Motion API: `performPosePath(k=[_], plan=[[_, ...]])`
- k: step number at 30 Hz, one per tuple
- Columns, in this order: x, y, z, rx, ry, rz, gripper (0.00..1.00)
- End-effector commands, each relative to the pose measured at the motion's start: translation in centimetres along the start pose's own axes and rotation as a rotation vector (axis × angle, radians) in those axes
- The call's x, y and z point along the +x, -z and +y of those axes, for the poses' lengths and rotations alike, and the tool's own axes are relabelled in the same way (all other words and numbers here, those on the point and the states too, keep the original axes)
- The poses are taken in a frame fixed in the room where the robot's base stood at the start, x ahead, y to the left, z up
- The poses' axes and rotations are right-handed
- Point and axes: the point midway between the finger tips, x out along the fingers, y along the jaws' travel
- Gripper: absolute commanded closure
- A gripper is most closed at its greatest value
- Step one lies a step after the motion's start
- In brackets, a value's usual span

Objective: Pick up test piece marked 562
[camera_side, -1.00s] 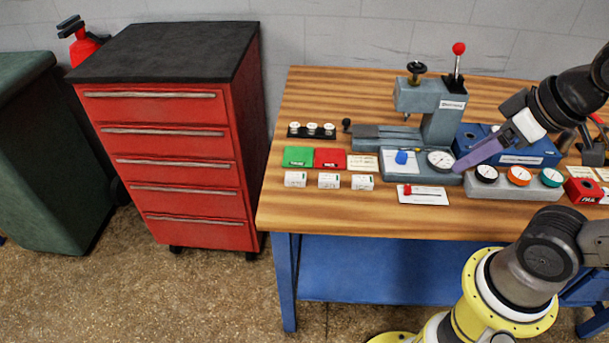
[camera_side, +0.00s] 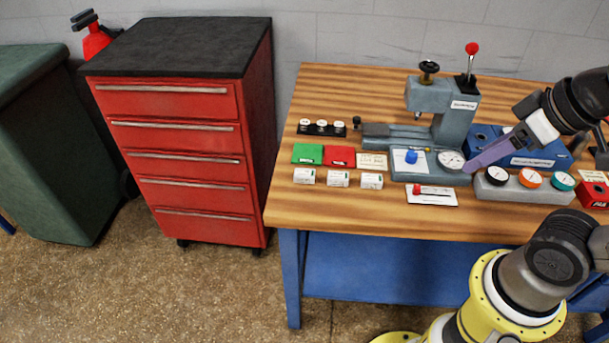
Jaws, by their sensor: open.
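Three small white labelled blocks stand in a row near the front left of the bench: a left block (camera_side: 304,177), a middle block (camera_side: 338,179) and a right block (camera_side: 372,181). Three round white-topped pieces (camera_side: 322,124) sit in a black holder behind them. Any of these could be the test pieces; their markings are too small to read, so I cannot tell which is 562. My gripper (camera_side: 470,167), with a purple finger, is open beside the dial gauge (camera_side: 452,160), well right of the blocks. Nothing shows in it.
A green pad (camera_side: 308,154) and a red pad (camera_side: 340,156) lie behind the blocks. A grey press (camera_side: 455,108) with a red-knobbed lever stands at the back. A blue box (camera_side: 540,155) and a grey block with several dials (camera_side: 525,190) are right.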

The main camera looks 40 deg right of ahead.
Motion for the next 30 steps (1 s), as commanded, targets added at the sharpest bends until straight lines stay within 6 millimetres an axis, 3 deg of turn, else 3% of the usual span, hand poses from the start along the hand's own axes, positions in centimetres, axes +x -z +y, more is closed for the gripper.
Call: performPosePath(k=[5, 8, 18, 24, 30], plan=[[0.0, 0.0, 0.0, 0.0, 0.0, 0.0, 0.34], [0.0, 0.0, 0.0, 0.0, 0.0, 0.0, 0.25], [-0.1, -0.1, 0.0, -0.055, 0.0, -0.011, 0.25], [-3.0, 5.2, -0.1, -0.211, 0.002, 0.012, 0.25], [-2.8, 12.9, -1.0, -0.383, 0.027, -0.05, 0.25]])
